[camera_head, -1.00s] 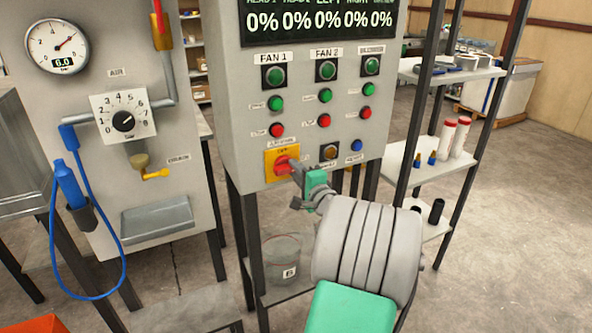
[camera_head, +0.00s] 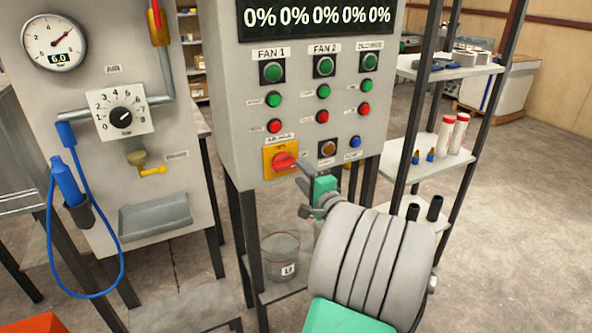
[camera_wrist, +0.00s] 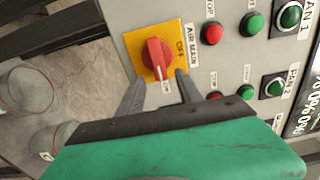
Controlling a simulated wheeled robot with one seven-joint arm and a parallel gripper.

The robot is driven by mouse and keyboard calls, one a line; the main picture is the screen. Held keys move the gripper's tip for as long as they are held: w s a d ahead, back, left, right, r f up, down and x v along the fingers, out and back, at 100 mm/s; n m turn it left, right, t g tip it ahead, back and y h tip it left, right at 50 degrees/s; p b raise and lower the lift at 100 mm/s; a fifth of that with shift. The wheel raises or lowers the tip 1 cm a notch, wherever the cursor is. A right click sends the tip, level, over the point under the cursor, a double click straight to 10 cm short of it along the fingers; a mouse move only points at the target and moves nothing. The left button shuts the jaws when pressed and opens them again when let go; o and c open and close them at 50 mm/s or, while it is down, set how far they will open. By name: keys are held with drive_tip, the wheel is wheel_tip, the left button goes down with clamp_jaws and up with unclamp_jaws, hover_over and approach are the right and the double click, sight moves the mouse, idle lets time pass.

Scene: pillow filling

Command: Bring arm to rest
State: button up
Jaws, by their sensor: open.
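My gripper (camera_head: 309,183) is just in front of the control panel, to the right of and below the red rotary knob (camera_head: 284,161) on its yellow plate. In the wrist view my gripper (camera_wrist: 160,92) is open, its two grey fingers apart with nothing between them. The red knob (camera_wrist: 155,57) stands just beyond the fingertips and looks clear of them. Its white mark points down in the wrist view, away from the OFF label at the plate's right side. My grey and green arm reaches in from the lower right of the head view.
The control panel (camera_head: 226,130) carries green and red buttons and a display reading 0%. A clear bucket (camera_head: 282,256) stands on a shelf below. A rack (camera_head: 437,148) with bottles is at the right. A panel with a gauge (camera_head: 53,43) and blue hose (camera_head: 121,262) is at the left.

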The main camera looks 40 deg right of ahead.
drive_tip(key=shift+v, duration=1.5)
drive_tip(key=shift+a, duration=0.1)
